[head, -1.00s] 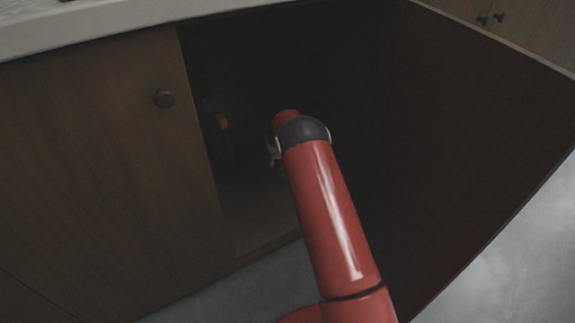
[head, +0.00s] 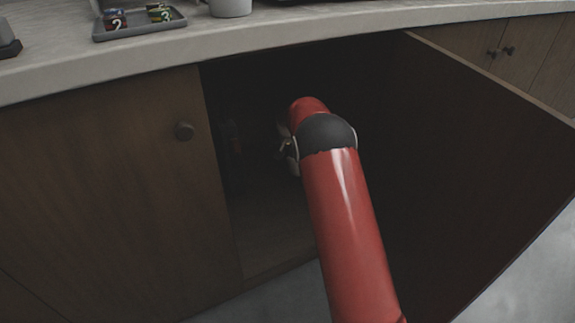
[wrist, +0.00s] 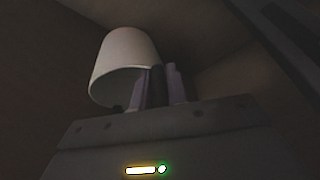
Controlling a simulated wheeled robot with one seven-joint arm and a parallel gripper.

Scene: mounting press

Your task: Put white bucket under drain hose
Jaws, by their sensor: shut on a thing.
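In the wrist view my gripper (wrist: 160,86) is shut on the white bucket (wrist: 124,52), with its fingers at the bucket's rim. I cannot make out the drain hose in either view.
The cabinet's left door (head: 110,190) is shut, and the right door (head: 480,150) stands open beside my arm. Dim shapes stand inside the cabinet.

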